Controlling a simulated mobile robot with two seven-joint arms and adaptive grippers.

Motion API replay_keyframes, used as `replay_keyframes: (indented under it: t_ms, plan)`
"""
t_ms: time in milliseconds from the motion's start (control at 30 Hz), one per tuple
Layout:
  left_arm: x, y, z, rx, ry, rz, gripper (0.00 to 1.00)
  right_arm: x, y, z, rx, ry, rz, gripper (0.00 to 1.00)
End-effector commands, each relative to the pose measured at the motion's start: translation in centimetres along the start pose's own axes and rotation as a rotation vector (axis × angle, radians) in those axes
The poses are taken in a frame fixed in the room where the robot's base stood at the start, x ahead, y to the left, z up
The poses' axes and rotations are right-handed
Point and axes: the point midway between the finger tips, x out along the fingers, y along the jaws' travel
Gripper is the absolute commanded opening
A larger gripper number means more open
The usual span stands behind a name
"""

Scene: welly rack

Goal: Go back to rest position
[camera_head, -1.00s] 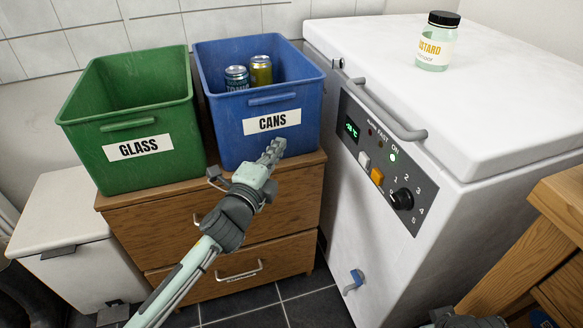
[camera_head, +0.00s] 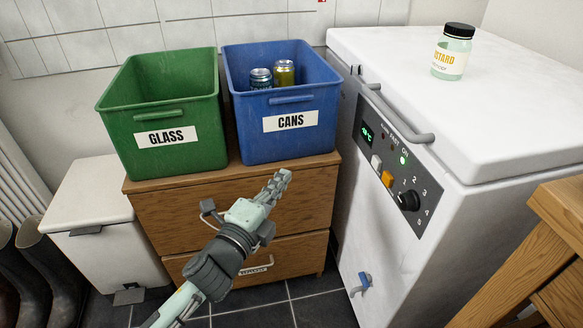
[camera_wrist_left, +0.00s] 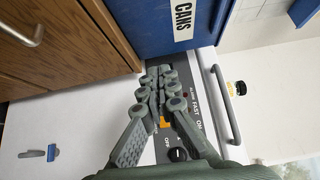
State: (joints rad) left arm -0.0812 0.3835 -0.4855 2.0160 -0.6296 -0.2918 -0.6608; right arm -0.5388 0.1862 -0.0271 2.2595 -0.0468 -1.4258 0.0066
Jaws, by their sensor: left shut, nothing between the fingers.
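My left gripper (camera_head: 278,184) is in front of the wooden drawer unit (camera_head: 180,212) in the head view, below the blue CANS bin (camera_head: 295,147). Its fingers are closed together with nothing between them. In the left wrist view the shut fingers (camera_wrist_left: 158,82) show in the middle, with the freezer's control panel (camera_wrist_left: 206,85) behind them. My right gripper is not in the head view.
The green GLASS bin (camera_head: 165,158) and the blue bin stand on the drawer unit; two cans (camera_head: 273,76) are in the blue one. A white chest freezer (camera_head: 490,165) with a mustard jar (camera_head: 453,52) stands right. A white pedal bin (camera_head: 95,215), boots (camera_head: 45,265) and a wooden table (camera_head: 545,250) are near.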

Motion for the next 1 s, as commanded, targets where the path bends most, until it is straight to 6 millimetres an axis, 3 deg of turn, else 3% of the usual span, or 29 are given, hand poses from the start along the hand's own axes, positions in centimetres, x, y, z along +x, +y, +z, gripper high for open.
replay_keyframes:
  t_ms: [300,367,467,567,700,833,900,1000]
  plan:
    - [-1.3,0.4,0.6,-0.028,-0.021,0.017,0.0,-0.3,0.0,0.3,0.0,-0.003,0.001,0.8]
    - [-1.6,1.5,1.7,-0.086,-0.064,0.053,0.0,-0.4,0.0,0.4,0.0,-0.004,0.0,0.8]
    - [-3.1,4.8,5.0,-0.264,-0.2,0.159,0.0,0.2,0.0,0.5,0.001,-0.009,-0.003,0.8]
    - [-6.6,10.0,8.6,-0.507,-0.399,0.302,0.0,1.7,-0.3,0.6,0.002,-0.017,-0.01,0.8]
    - [-13.9,17.4,11.4,-0.843,-0.703,0.493,0.0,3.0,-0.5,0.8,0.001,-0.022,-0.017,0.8]
    - [-21.1,22.5,11.7,-1.086,-0.962,0.634,0.0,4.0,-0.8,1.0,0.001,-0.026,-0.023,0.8]
    - [-24.4,24.3,11.3,-1.18,-1.077,0.691,0.0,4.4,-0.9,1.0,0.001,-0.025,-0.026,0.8]
    - [-27.7,25.8,10.6,-1.271,-1.195,0.746,0.0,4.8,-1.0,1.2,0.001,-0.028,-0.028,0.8]
